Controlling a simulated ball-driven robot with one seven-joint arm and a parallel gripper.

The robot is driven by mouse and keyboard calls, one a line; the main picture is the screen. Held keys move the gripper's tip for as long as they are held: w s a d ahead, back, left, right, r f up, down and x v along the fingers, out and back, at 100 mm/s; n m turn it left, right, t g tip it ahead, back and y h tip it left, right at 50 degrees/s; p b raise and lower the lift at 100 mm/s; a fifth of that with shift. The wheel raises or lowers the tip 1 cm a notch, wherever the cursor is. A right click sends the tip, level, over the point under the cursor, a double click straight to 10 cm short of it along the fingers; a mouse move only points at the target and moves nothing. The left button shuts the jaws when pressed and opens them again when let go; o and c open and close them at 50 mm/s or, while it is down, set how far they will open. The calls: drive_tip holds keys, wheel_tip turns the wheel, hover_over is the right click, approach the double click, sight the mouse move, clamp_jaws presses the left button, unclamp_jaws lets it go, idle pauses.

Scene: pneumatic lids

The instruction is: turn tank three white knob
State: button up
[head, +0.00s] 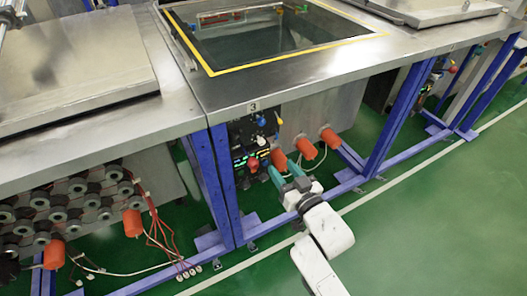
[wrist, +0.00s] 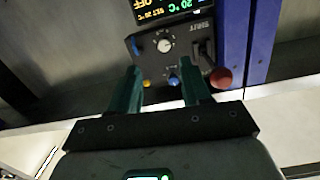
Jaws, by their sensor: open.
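The tank three control panel (head: 247,150) hangs under the number 3 plate in the head view. In the wrist view the white round knob (wrist: 164,45) sits on the dark panel face, below a lit temperature display (wrist: 165,10). My gripper (wrist: 160,68) is open, its two green fingers spread and empty. The fingertips lie just below the white knob in the picture, one to each side of it; I cannot tell the gap in depth. In the head view my gripper (head: 283,168) is low and right of the panel. The knob is too small there to make out surely.
On the panel are a blue knob (wrist: 173,80) between the fingers, a yellow knob (wrist: 147,83), a black switch (wrist: 203,53) and a red button (wrist: 221,78) right of the right finger. A blue post (head: 222,180) stands left of the panel; orange cylinders (head: 306,147) are to its right.

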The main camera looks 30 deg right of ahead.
sight(263, 143)
drive_tip(key=shift+t, duration=0.3)
drive_tip(key=shift+w+a+r+b, duration=0.1)
drive_tip(key=shift+w+b, duration=0.35)
drive_tip(key=shift+w, duration=2.35)
drive_tip(key=shift+w+a+r+b, duration=0.1)
drive_tip(key=shift+w+b, duration=0.35)
drive_tip(key=shift+w, duration=2.35)
drive_tip(key=shift+c, duration=0.4)
clamp_jaws()
